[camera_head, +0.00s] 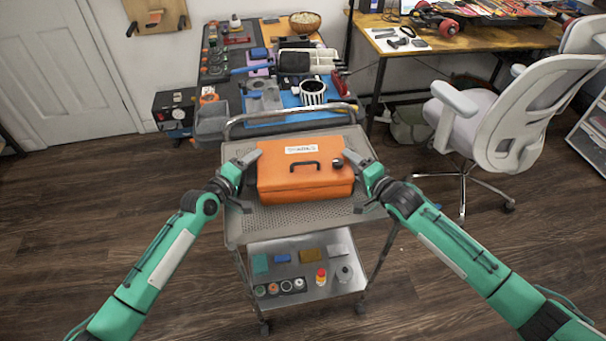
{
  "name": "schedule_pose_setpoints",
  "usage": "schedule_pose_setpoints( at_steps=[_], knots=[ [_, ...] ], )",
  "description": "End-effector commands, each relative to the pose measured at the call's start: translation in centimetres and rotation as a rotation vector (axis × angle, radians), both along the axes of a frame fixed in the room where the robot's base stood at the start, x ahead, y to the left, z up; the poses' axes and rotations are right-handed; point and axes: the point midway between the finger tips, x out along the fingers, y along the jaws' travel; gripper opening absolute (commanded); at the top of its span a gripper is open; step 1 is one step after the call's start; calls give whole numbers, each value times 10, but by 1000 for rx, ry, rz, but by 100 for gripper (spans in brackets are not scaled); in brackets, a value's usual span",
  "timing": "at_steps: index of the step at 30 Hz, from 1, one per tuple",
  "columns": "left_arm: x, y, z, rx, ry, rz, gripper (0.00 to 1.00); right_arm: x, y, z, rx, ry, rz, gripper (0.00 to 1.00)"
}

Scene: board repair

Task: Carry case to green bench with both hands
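The orange case (304,180), with a black handle and a white label on its lid, sits upright on the top tray of a metal cart (240,222). My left gripper (247,158) is at the case's left side, and my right gripper (354,159) is at its right side. Both are at about lid height, touching or very close to the case. I cannot tell whether either gripper's fingers are open or shut. No bench that is clearly green shows in the head view.
A dark, cluttered workbench (240,62) stands behind the cart. A wooden desk (480,44) is at the back right, with a white chair (510,120) in front. The cart's lower shelf (320,291) holds small jars and blocks. Floor on the left is clear.

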Motion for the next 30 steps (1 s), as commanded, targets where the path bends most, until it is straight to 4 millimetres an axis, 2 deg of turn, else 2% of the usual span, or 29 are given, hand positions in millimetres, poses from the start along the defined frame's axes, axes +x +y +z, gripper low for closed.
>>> schedule_pose_setpoints(
  at_steps=[1, 8, 9, 23, 30],
  knots=[
    [0, -1, 2, -3, -3, -1, 46, 0, 1, 2, 4, -3, 2, 49],
    [0, -2, 2, -4, -2, -3, 1, -1, 2, 1, 5, -1, 4, 4],
    [-1, -2, 2, -4, -2, -3, 0, -1, 3, 1, 5, -1, 5, 0],
    [-1, -6, 5, -6, -2, -8, 0, -3, 6, 5, 10, 0, 9, 0],
    [-2, -7, 19, -7, -4, -9, 0, -3, 7, 18, 11, -2, 11, 0]
  ],
)
